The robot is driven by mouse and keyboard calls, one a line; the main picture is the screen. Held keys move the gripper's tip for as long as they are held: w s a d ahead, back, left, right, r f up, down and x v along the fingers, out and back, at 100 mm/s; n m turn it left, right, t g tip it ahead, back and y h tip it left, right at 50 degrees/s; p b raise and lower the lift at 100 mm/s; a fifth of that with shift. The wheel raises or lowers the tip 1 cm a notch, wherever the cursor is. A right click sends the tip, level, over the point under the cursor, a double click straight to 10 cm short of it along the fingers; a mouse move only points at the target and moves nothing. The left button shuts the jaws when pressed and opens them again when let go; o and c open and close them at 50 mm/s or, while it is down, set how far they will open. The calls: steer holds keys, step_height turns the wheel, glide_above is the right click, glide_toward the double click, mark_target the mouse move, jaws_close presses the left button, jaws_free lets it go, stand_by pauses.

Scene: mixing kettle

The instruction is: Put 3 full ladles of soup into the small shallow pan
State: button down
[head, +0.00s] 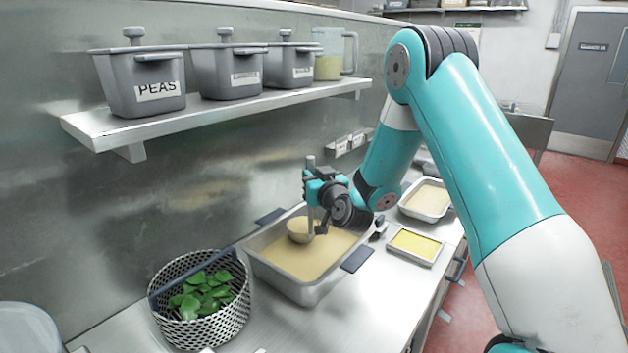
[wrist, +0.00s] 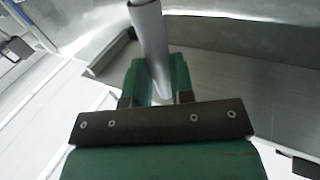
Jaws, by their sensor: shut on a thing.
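My gripper (head: 313,190) is shut on the upright metal handle of a ladle (head: 310,163). The handle also shows between the green jaws in the wrist view (wrist: 150,40). The ladle's bowl is over the left part of the large soup pan (head: 322,291), at or just above the tan soup (head: 293,262). I cannot tell whether the bowl touches the soup or how full it is. A small shallow pan (head: 405,256) with a yellow layer in it lies to the right of the large pan.
A pan of beige food (head: 426,214) stands behind the small pan. A perforated basket of green leaves (head: 213,326) stands front left. A shelf (head: 210,120) above holds grey lidded tubs (head: 150,105) and a clear jug (head: 331,55). Bare counter lies in front of the large pan.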

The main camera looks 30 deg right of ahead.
step_height(320, 180, up, 8)
steer(key=p, duration=0.6)
steer(key=shift+s+r, duration=0.15)
steer(key=shift+r, duration=0.1)
